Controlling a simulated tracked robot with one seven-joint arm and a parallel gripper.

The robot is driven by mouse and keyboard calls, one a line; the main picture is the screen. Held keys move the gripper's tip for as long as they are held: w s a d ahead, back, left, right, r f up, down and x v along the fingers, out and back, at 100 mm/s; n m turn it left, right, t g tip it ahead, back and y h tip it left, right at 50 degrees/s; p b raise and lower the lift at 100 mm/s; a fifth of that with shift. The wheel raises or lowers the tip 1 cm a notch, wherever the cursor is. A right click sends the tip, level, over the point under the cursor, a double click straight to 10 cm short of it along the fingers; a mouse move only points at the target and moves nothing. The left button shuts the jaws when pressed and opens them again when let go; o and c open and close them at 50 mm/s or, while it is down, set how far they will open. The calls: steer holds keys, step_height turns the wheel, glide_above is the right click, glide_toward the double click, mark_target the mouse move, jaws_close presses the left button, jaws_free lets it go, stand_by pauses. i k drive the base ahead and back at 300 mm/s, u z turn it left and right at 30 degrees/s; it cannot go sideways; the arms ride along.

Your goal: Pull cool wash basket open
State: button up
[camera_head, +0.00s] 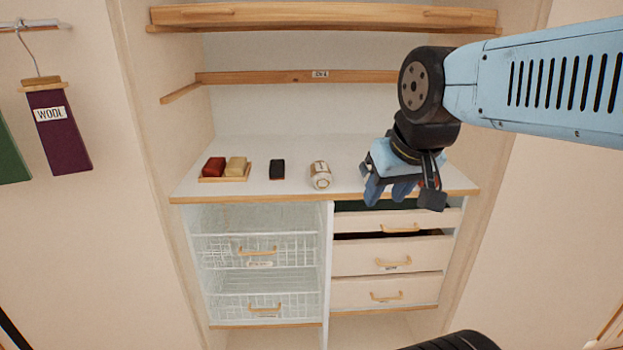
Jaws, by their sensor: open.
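Two white wire baskets sit one above the other in the lower left bay: an upper basket (225,250) and a lower basket (235,306). Each has a wooden handle and a small label at its front. The labels are too small to read, so I cannot tell which is the cool wash basket. Both look pushed in. My gripper (402,194) is open and empty. It shows in front of the counter's right part, above the drawers and well to the right of the baskets.
Wooden drawers (352,258) with handles stand right of the baskets; the upper ones look slightly open. The white counter (250,150) holds a tray with red and tan blocks (214,168), a black item (277,170) and a whitish roll (320,175). A WOOL hanger (60,130) hangs left.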

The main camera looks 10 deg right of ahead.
mark_target(256, 263)
steer(key=z, duration=0.1)
steer(key=k, duration=0.15)
steer(key=z, duration=0.3)
steer(key=i, duration=1)
steer(key=z, duration=0.05)
steer(key=k, duration=0.45)
steer(key=u, duration=1.3)
